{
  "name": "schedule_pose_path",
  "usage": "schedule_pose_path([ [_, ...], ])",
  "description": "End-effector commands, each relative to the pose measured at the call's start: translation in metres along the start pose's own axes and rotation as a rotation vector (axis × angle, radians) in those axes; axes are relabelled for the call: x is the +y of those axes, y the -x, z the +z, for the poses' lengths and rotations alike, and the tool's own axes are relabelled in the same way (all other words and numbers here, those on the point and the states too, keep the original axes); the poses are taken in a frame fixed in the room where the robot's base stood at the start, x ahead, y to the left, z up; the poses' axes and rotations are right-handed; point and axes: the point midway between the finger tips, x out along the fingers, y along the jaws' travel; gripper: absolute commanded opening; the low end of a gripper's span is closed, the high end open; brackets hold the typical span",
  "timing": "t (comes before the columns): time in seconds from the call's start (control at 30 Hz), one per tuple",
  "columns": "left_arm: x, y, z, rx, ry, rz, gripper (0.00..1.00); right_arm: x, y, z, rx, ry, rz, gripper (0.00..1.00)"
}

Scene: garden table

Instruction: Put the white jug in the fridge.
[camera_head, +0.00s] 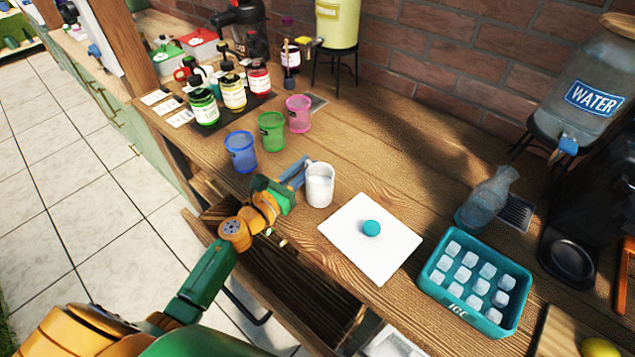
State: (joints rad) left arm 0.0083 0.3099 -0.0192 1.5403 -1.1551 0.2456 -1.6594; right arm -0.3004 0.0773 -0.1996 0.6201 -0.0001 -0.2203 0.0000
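The white jug (320,186) stands upright on the wooden counter, left of the white square panel. My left gripper (298,172) is at the left side of the jug, its blue-grey fingers close to or touching it. Whether the fingers are closed on the jug or its handle cannot be told. The jug's left side is partly hidden by the fingers. I cannot make out a fridge in this view. My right gripper is not in view.
A white square panel with a teal knob (343,246) lies right of the jug. Blue (241,152), green (271,131) and pink (298,113) cups stand behind it. A teal ice tray (433,289) and glass bottle (484,202) are at right. An open drawer (290,290) juts out below.

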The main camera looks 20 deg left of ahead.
Motion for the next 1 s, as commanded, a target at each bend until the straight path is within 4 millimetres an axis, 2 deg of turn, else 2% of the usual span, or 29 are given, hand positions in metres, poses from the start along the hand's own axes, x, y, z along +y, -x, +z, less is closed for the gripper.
schedule_pose_path([
  [0.1,-0.0001,-0.0127,-0.0003,-0.001,0.001,0.0,0.19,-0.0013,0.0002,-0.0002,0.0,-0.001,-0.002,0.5],
  [0.3,-0.0002,-0.0134,-0.0011,0.0,0.001,0.0,0.19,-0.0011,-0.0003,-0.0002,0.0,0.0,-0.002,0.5],
  [0.37,-0.0001,-0.0133,-0.0011,0.0,0.001,0.0,0.02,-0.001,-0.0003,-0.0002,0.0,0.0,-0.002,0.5],
  [0.4,-0.0001,-0.0133,-0.0011,0.0,0.001,0.0,0.0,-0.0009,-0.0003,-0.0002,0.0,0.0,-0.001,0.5],
  [1.0,0.0001,-0.013,-0.001,-0.001,0.002,0.0,0.0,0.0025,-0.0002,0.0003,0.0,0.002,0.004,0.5],
])
